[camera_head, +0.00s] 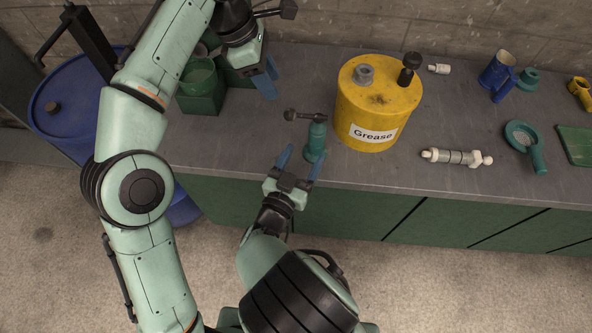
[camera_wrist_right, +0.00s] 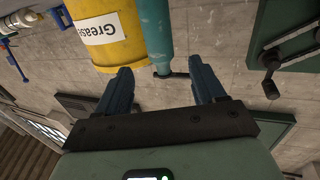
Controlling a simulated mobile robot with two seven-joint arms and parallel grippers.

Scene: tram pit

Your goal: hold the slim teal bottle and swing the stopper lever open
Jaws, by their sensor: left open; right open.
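The slim teal bottle (camera_head: 316,141) stands upright on the grey bench, left of the yellow grease can. A dark stopper lever (camera_head: 303,115) reaches left from its top. My right gripper (camera_head: 300,160) is open in front of the bottle, near the bench's front edge; its right finger overlaps the bottle's lower part in the picture. In the right wrist view the bottle (camera_wrist_right: 154,35) appears beyond and between the open fingers (camera_wrist_right: 160,85), not clasped. My left gripper (camera_head: 266,80) is open and empty above the bench, up and left of the bottle.
The yellow grease can (camera_head: 378,105) stands close to the right of the bottle. A green box (camera_head: 203,103) is at the left. A white cylinder (camera_head: 456,157), teal magnifier-like piece (camera_head: 524,136) and blue mug (camera_head: 494,71) lie further right. A blue drum (camera_head: 62,120) stands left of the bench.

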